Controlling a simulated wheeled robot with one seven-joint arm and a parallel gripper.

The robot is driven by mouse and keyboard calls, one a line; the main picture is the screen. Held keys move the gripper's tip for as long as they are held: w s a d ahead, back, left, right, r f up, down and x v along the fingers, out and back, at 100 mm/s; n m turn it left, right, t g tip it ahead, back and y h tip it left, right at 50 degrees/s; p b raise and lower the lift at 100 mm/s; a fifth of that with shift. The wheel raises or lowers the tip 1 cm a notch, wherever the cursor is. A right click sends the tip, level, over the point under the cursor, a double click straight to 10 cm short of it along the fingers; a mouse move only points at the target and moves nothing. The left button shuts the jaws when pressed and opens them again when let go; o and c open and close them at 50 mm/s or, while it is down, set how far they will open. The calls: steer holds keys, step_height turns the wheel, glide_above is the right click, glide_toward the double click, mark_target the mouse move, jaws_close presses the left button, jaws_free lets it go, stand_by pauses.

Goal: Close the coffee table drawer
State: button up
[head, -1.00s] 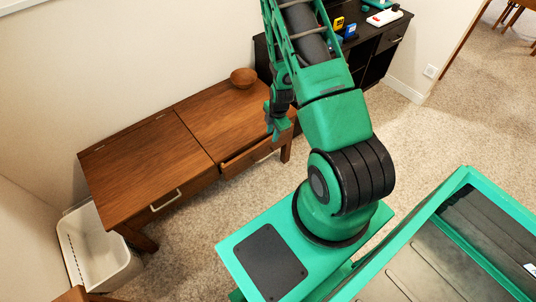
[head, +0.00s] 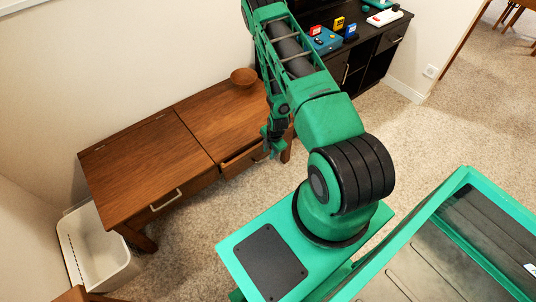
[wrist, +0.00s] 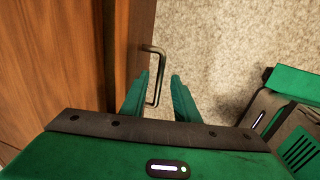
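The brown wooden coffee table (head: 150,165) stands against the wall at the left in the head view. Its right drawer (head: 240,161) appears to stick out slightly from under the top. Its left drawer front has a pale metal handle (head: 166,200) and looks flush. My gripper (head: 272,150) is low in front of the right drawer's right part. In the wrist view, my gripper (wrist: 158,88) is open, and the drawer's metal handle (wrist: 157,68) shows between its two fingers. The left finger overlaps the drawer front's edge; contact cannot be told.
A wooden bowl (head: 243,77) sits on the table's back right. A white bin (head: 95,250) stands at the table's left end. A dark desk (head: 372,65) with small colourful items is behind my arm. Carpet (head: 205,235) in front of the table is clear.

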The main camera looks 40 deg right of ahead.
steer(key=shift+w+f, duration=0.15)
steer(key=shift+f, duration=0.7)
jaws_close()
steer(key=shift+w, duration=2.35)
jaws_free()
